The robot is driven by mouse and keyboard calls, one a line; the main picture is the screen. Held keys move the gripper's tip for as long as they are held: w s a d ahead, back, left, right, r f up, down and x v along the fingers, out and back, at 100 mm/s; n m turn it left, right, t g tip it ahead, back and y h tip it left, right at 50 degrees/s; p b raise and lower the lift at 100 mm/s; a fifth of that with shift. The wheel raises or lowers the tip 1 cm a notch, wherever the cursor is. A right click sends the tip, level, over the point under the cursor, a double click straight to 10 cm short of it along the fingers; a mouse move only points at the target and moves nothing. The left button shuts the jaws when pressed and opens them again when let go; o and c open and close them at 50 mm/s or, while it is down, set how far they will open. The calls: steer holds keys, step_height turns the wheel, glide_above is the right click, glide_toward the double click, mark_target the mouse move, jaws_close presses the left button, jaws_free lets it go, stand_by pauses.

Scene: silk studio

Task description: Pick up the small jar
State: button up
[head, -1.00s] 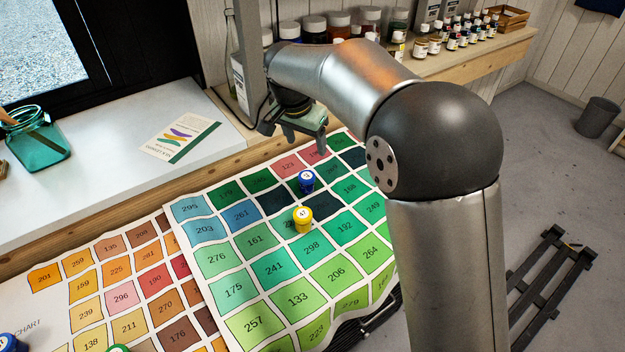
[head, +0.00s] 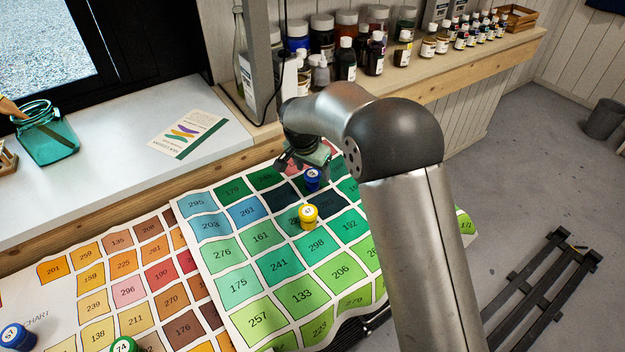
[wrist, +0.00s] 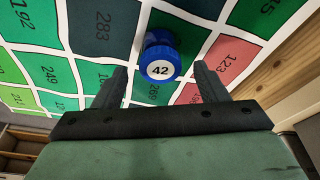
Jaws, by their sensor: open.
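A small blue jar (head: 312,179) with a white lid label reading 42 stands on the green part of the colour chart. In the wrist view the blue jar (wrist: 160,58) lies centred between the fingertips of my gripper (wrist: 160,68), with a gap on each side. My gripper (head: 308,163) is open and empty, low over the chart just behind the jar in the head view. A small yellow jar (head: 308,217) labelled 47 stands in front of the blue one. Another blue jar (head: 14,337) and a green-lidded jar (head: 123,345) are partly cut off at the bottom left.
The numbered colour chart (head: 253,320) covers the table. A white sill (head: 90,190) behind holds a teal glass jar (head: 47,140) and a card (head: 188,134). A shelf (head: 440,80) at the back carries several bottles and jars. Chart around the blue jar is clear except for the yellow jar.

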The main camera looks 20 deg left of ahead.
mark_target(313, 173)
steer(key=x, duration=0.4)
steer(key=shift+f, duration=0.15)
steer(key=c, duration=1.1)
